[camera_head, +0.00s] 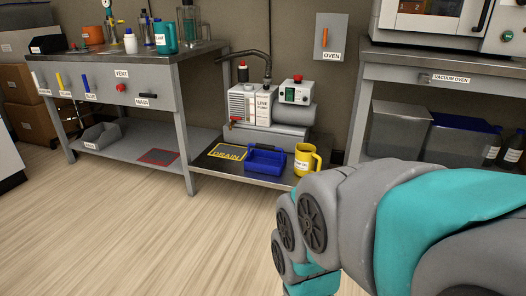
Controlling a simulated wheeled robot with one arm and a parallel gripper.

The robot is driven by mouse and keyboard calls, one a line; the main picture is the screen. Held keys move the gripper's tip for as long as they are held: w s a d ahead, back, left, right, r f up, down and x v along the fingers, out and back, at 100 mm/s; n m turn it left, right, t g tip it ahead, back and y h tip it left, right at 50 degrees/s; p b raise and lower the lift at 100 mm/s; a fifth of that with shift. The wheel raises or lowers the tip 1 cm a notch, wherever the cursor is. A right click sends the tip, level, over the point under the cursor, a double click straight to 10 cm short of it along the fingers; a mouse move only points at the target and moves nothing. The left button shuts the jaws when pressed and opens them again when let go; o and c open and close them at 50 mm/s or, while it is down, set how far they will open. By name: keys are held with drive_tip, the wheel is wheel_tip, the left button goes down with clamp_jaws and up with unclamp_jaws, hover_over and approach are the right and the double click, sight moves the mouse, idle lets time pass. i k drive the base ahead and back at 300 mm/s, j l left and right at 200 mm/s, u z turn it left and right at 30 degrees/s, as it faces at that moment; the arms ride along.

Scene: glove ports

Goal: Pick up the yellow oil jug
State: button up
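The yellow oil jug (307,159) stands upright on the low dark shelf, near its right front corner. It has a white label on its front and a handle on its right side. It stands just right of a blue tray (265,162), with a small gap or light contact that I cannot tell. My grey and teal arm fills the lower right of the view and comes close below the jug in the picture. My gripper is not visible in this view.
A grey pump (262,105) sits behind the tray. A yellow DRAIN marking (227,153) lies left of the tray. A workbench (120,75) with levers stands at left, and a vacuum oven table (450,62) at right. The wooden floor in front is clear.

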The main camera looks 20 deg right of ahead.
sight(306, 156)
drive_tip(key=i+j+z, duration=0.1)
drive_tip(key=i+z, duration=0.15)
drive_tip(key=z, duration=0.15)
drive_tip(key=i+j+z, duration=0.25)
drive_tip(key=z, duration=0.15)
drive_tip(key=i+j+z, duration=0.2)
drive_tip(key=z, duration=0.2)
